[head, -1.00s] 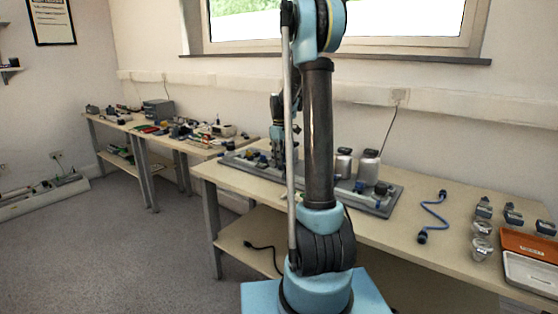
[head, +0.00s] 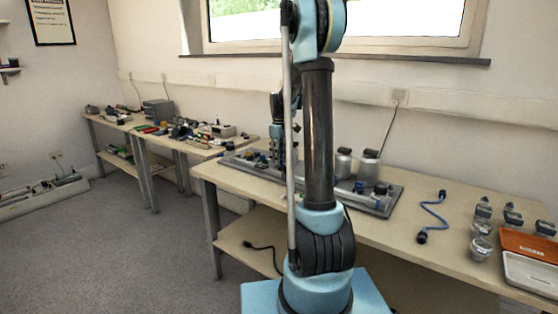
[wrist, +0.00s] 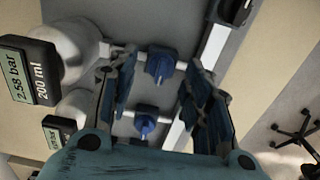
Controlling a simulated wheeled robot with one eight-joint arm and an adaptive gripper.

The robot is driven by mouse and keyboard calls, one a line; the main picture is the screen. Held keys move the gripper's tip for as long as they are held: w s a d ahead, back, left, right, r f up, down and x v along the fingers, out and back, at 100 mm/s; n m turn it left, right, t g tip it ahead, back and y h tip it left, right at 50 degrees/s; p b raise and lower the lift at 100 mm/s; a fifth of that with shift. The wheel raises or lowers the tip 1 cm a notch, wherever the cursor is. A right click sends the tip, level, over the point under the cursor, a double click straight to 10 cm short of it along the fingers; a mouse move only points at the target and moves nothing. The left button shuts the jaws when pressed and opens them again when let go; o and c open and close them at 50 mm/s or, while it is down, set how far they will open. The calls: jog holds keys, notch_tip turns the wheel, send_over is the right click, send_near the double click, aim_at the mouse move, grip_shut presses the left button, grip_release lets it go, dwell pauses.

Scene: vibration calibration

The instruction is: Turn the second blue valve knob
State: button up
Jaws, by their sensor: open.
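In the wrist view a blue valve knob (wrist: 160,64) sits on a pipe beyond my fingertips, roughly in line with the gap between them. Another blue valve knob (wrist: 145,124) lies nearer, low between my fingers. My gripper (wrist: 154,76) is open, with one finger on each side and nothing held. I cannot tell whether a finger touches either knob. In the head view my gripper (head: 277,160) is over the left part of the grey panel (head: 384,208), partly hidden by my arm. Knob order is unclear from these views.
Two bottles with displays, one reading 200 ml (wrist: 70,50) and a lower one (wrist: 60,135), stand left of the knobs. In the head view, silver canisters (head: 366,168), a blue cable (head: 434,212) and an orange case (head: 530,246) share the bench.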

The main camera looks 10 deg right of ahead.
notch_tip(320, 180, up, 11)
dwell(0.4)
jog(key=shift+r, duration=0.1)
